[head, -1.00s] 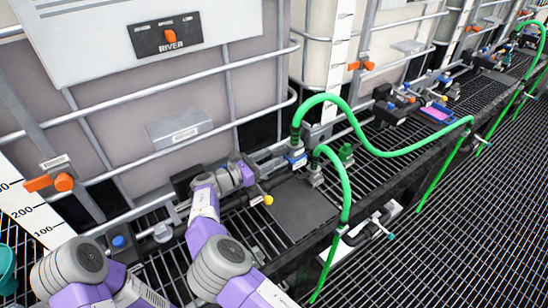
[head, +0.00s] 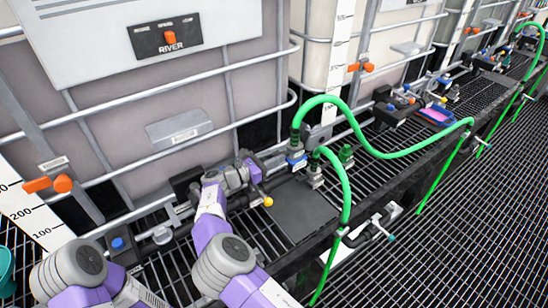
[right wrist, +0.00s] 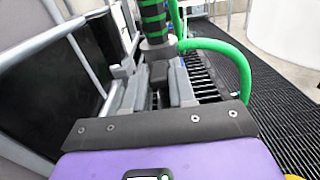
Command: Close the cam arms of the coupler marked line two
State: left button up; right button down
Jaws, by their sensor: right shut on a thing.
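Two hose couplers stand at the middle of the rack in the head view. The rear coupler (head: 297,158) has a blue band below a green hose, and the front coupler (head: 315,177) is grey under another green hose. I cannot read a line-two mark on either. My right gripper (head: 256,171) is left of them, pointing toward them. In the right wrist view its grey fingers (right wrist: 155,95) are close together at the foot of a coupler (right wrist: 157,50) with a green-banded hose. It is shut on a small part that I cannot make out. My left gripper is out of view.
A yellow-knobbed lever (head: 268,201) sits just below my right gripper. A dark flat plate (head: 298,209) lies in front of the couplers. A caged tank (head: 225,85) stands behind. A pink tray (head: 437,114) is farther right, and green hoses (head: 346,195) hang over the front edge.

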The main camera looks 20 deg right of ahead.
aim_at(272, 156)
jog(key=shift+r+p, duration=0.2)
jog(key=shift+p, duration=0.25)
jog(key=r+g+y+p, duration=0.1)
jog(key=y+p, duration=0.2)
jog(key=p, duration=0.3)
jog(key=d+r+g+y+p, duration=0.1)
jog(key=y+p, duration=0.2)
jog(key=p, duration=0.3)
jog(key=d+r+g+y+p, duration=0.1)
jog(key=y+p, duration=0.2)
jog(key=p, duration=0.3)
jog(key=shift+w+r, duration=0.3)
jog(key=shift+w, duration=0.1)
jog(key=shift+w+d+g+y+p, duration=0.15)
jog(key=shift+g+y+p, duration=0.1)
jog(key=shift+y+p, duration=0.25)
jog(key=shift+s+d+g+y+p, duration=0.15)
jog(key=shift+g+y+p, duration=0.1)
jog(key=shift+y+p, duration=0.25)
jog(key=shift+w, duration=0.1)
jog(key=shift+y, duration=0.3)
jog(key=c, duration=1)
grip_release()
jog(key=shift+d, duration=0.1)
jog(key=v, duration=0.7)
jog(key=shift+r, duration=0.2)
